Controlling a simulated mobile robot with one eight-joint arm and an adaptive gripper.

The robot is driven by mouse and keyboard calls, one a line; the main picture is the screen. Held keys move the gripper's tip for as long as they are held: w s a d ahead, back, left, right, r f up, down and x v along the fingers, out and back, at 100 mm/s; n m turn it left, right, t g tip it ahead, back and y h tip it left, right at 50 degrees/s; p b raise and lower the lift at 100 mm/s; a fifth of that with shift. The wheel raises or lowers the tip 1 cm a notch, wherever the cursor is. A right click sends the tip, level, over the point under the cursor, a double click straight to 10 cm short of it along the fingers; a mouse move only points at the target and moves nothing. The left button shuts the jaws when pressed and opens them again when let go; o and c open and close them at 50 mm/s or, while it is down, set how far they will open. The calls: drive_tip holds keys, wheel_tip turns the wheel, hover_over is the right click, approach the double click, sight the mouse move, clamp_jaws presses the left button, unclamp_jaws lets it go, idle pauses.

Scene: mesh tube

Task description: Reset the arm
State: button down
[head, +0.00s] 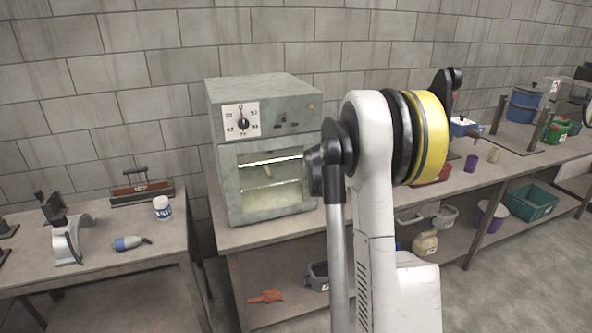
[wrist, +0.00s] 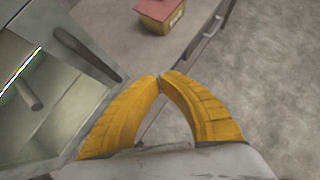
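My gripper (wrist: 160,77) shows in the wrist view as two yellow ridged fingers. Their tips meet, and I see nothing held between them. It points down over the edge of a grey bench, just right of a grey-green metal cabinet (wrist: 62,125) with a dark bar along its edge. In the head view the cabinet (head: 225,175) looks like an oven, with a numbered dial and a lit window. It stands on the bench (head: 232,240). My white arm with its yellow and black joint rises in front of the bench, and my gripper is hidden there.
A red-topped yellow box (wrist: 160,14) sits on the bench in the wrist view. A left table (head: 110,258) holds a white can (head: 161,207), a blue plug (head: 130,243) and metal parts. Open floor lies at the lower right.

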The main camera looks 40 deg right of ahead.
drive_tip(key=shift+s, duration=0.1)
drive_tip(key=s+a+r+m+t+y, duration=0.1)
drive_tip(key=s+a+r+m, duration=0.15)
drive_tip(key=a, duration=0.65)
drive_tip(key=s+a+r+m+t+y+b, duration=0.1)
drive_tip(key=a+r+m, duration=0.25)
drive_tip(key=a, duration=0.55)
drive_tip(key=s+a+r+m+t+y, duration=0.15)
drive_tip(key=a+m, duration=0.25)
drive_tip(key=a, duration=0.5)
drive_tip(key=s+a+f+m+y+b, duration=0.1)
drive_tip(key=s+a+f+m+y, duration=0.1)
drive_tip(key=s+a+m, duration=0.4)
drive_tip(key=s+a+f+m+y, duration=0.2)
drive_tip(key=s+a+m, duration=0.4)
drive_tip(key=s+a, duration=0.4)
drive_tip(key=a, duration=0.5)
drive_tip(key=shift+s+a+m+y+b, duration=0.3)
drive_tip(key=shift+s+a+y+b, duration=0.05)
drive_tip(key=shift+s, duration=0.05)
